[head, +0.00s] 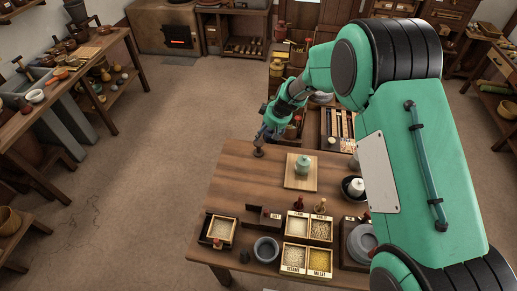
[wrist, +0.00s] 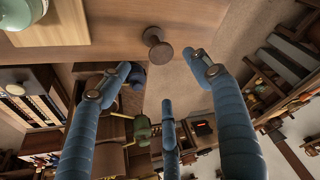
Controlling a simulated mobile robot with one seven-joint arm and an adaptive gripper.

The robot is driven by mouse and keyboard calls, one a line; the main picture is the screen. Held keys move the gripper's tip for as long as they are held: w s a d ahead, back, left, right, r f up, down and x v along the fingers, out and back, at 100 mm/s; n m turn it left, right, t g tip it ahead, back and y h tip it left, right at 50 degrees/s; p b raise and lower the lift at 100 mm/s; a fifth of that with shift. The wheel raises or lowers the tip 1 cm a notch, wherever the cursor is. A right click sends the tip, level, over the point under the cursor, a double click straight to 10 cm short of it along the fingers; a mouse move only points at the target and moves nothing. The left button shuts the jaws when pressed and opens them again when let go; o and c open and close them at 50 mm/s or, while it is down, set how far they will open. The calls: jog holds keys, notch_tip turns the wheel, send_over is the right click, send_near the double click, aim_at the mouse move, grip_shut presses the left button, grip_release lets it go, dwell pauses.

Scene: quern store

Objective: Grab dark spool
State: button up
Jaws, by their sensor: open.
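The dark spool (head: 258,151) stands upright near the far left edge of the wooden table. In the wrist view the dark brown spool (wrist: 156,42) shows two round flanges and a thinner waist, just beyond the fingertips. My gripper (head: 267,131) is at the table's far edge, close by the spool. In the wrist view my gripper (wrist: 160,72) has its blue fingers spread wide with nothing between them. The spool lies ahead of the gap between the two outer fingers, apart from them.
A pale board (head: 289,177) with a green jar (head: 303,166) stands right of the spool. Grain boxes (head: 308,229) and a grey bowl (head: 266,249) are at the near side. A dark bowl (head: 350,190) is at the right. The tabletop left of the board is clear.

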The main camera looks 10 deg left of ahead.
aim_at(259, 143)
jog(key=shift+b+x, duration=0.45)
jog(key=shift+x, duration=3.75)
jog(key=shift+b+x, duration=0.4)
jog(key=shift+x, duration=2.25)
jog(key=shift+s, duration=0.1)
jog(key=shift+c, duration=0.3)
jog(key=c, duration=1.1)
